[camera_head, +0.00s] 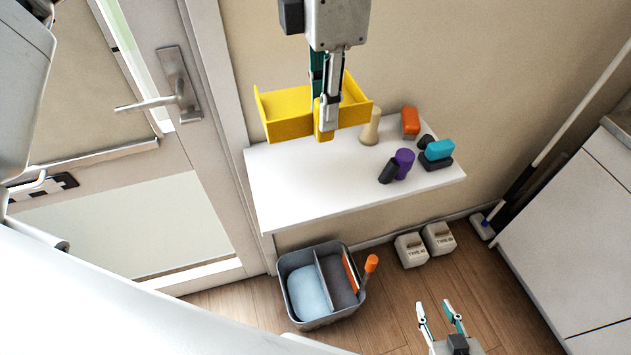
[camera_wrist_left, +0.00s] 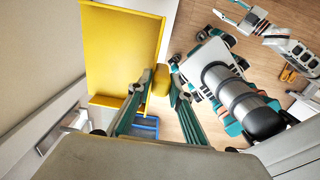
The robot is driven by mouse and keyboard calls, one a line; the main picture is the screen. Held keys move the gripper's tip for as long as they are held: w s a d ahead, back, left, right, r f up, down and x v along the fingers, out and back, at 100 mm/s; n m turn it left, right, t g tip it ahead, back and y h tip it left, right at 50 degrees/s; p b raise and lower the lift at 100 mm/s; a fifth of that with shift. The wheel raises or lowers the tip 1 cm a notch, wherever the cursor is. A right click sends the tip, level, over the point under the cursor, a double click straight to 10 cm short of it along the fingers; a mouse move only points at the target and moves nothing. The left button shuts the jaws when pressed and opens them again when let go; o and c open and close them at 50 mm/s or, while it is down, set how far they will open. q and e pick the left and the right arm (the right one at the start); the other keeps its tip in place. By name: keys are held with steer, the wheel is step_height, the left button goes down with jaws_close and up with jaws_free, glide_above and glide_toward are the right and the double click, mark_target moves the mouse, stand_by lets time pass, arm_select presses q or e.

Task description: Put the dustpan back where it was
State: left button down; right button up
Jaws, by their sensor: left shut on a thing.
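The yellow dustpan (camera_head: 283,106) is over the back left of the white shelf, close to the wall, in the head view. It fills the upper left of the left wrist view (camera_wrist_left: 122,48). My left gripper (camera_head: 325,112) comes down from above and is shut on the dustpan's short handle; its fingers also show in the left wrist view (camera_wrist_left: 161,84). I cannot tell whether the dustpan touches the shelf. My right gripper (camera_head: 435,308) is open and empty, low over the floor at the bottom right.
On the white shelf (camera_head: 290,190) stand a beige pin-shaped thing (camera_head: 370,128), an orange block (camera_head: 410,122), a purple cylinder (camera_head: 404,162) and a cyan brush (camera_head: 439,150). Its left front is clear. A grey bin (camera_head: 298,322) and two labelled weights (camera_head: 411,250) sit below. A door (camera_head: 205,150) is left.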

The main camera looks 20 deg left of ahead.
arm_select(q)
step_height(320, 180, down, 19)
steer(key=shift+f, duration=0.15)
stand_by(0.4)
steer(key=shift+f, duration=0.15)
steer(key=c, duration=1.8)
jaws_free()
steer(key=shift+c, duration=0.2)
